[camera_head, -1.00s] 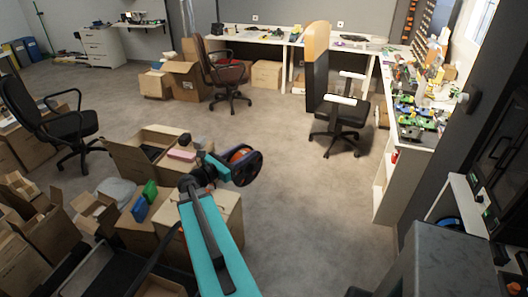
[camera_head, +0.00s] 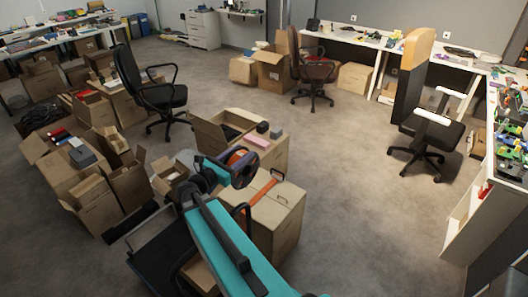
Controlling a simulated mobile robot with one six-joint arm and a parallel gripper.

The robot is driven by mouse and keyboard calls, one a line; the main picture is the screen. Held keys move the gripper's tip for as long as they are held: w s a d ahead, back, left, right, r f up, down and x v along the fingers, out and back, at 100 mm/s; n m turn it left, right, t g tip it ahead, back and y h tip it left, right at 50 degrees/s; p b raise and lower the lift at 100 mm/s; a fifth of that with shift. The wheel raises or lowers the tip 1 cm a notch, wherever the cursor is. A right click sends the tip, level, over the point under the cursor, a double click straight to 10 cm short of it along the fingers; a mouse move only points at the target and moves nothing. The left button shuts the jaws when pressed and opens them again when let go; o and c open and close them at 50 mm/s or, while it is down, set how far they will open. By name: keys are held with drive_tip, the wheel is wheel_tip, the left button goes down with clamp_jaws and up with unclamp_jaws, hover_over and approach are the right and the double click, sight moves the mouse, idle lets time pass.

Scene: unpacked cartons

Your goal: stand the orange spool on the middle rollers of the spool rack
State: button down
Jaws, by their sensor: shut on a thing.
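The orange spool (camera_head: 245,168) has orange windings between dark flanges. It is held on edge at the end of my teal arm, near the middle of the view. My gripper (camera_head: 229,164) is shut on it, and its fingers are mostly hidden behind the arm's end and the spool. The spool appears to be in the air in front of the cartons, though its exact height is hard to tell. I cannot make out the spool rack in this view.
A closed carton (camera_head: 277,215) with an orange strip on top is close by my arm. Several open cartons (camera_head: 82,195) crowd the left. A black chair (camera_head: 432,135) stands right. Bare floor (camera_head: 365,215) lies to the right.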

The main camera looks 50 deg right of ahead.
drive_tip(key=w+a+n+t+y, duration=0.1)
drive_tip(key=w+a+n+t, duration=0.1)
drive_tip(key=a, duration=1)
drive_tip(key=w+a+f+n+t+y+b, duration=0.1)
drive_tip(key=w+a+t, duration=0.3)
drive_tip(key=a, duration=0.9)
drive_tip(key=w+a+n+t+y+b, duration=0.1)
drive_tip(key=w+a+n+t, duration=0.2)
drive_tip(key=a, duration=1)
drive_tip(key=shift+w+f+n+t+y, duration=0.4)
drive_tip(key=shift+w+n, duration=0.05)
drive_tip(key=shift+n, duration=0.05)
